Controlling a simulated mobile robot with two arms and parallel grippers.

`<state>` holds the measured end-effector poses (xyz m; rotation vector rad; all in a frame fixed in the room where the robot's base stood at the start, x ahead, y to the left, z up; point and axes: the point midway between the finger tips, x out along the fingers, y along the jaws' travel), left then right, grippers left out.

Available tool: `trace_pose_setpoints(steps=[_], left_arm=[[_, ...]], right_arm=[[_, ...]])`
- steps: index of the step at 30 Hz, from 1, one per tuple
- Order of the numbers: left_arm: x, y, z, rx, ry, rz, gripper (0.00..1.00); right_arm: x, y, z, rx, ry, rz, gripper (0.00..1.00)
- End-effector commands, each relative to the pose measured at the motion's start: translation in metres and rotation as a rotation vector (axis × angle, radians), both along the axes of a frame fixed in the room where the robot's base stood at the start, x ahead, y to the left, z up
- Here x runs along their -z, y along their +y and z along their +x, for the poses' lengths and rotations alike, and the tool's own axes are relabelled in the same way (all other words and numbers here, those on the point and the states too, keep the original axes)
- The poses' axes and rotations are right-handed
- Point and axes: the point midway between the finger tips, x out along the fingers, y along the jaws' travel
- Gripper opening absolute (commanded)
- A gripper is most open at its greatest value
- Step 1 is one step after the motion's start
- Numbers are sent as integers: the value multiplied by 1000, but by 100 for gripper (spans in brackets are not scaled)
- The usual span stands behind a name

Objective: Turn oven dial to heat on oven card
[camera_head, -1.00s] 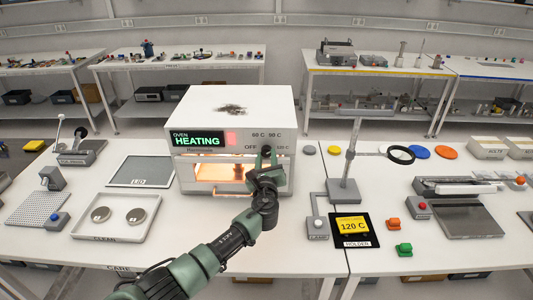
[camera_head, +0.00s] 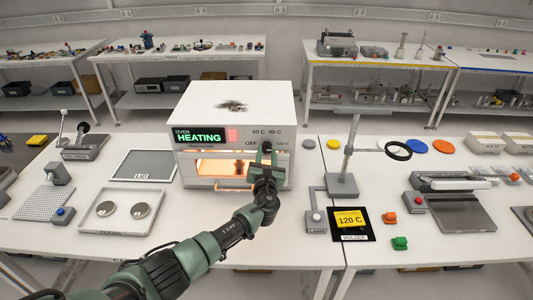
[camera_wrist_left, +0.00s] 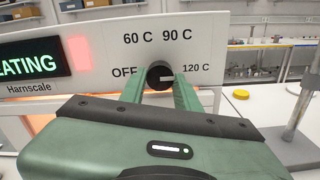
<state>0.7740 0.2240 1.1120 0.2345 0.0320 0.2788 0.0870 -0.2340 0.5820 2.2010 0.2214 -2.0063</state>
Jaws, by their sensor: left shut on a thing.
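The white oven (camera_head: 225,108) stands on the bench with a green HEATING display (camera_head: 199,136) and a lit red patch beside it. Its black dial (camera_head: 266,147) is at the right of the front panel. In the left wrist view the dial (camera_wrist_left: 160,73) has a pale mark pointing right, toward the 120 C label (camera_wrist_left: 196,68). My left gripper (camera_wrist_left: 158,84) is shut on the dial, one finger on each side; it also shows in the head view (camera_head: 265,160). The yellow oven card (camera_head: 350,219) reads 120 C and lies in the black holder (camera_head: 353,237). My right gripper is out of view.
A grey stand with a ring (camera_head: 342,185) is right of the oven. A tray with two round discs (camera_head: 118,221) and a grey lid (camera_head: 145,166) lie to the left.

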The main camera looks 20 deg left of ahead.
Motion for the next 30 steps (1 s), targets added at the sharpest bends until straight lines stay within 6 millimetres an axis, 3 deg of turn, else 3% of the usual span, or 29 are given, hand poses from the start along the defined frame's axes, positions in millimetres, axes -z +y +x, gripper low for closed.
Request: trace_pose_setpoints(steps=[10, 11, 13, 23, 30], left_arm=[[5, 0, -1, 0, 9, 5, 0], [5, 0, -1, 0, 9, 5, 35], [4, 0, -1, 1, 8, 4, 54], [2, 0, -1, 1, 3, 3, 54], [3, -7, -24, 2, 4, 1, 54]], right_arm=[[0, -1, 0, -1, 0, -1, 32], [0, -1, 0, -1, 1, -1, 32], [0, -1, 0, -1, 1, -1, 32], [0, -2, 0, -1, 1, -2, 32], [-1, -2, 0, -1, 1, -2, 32]])
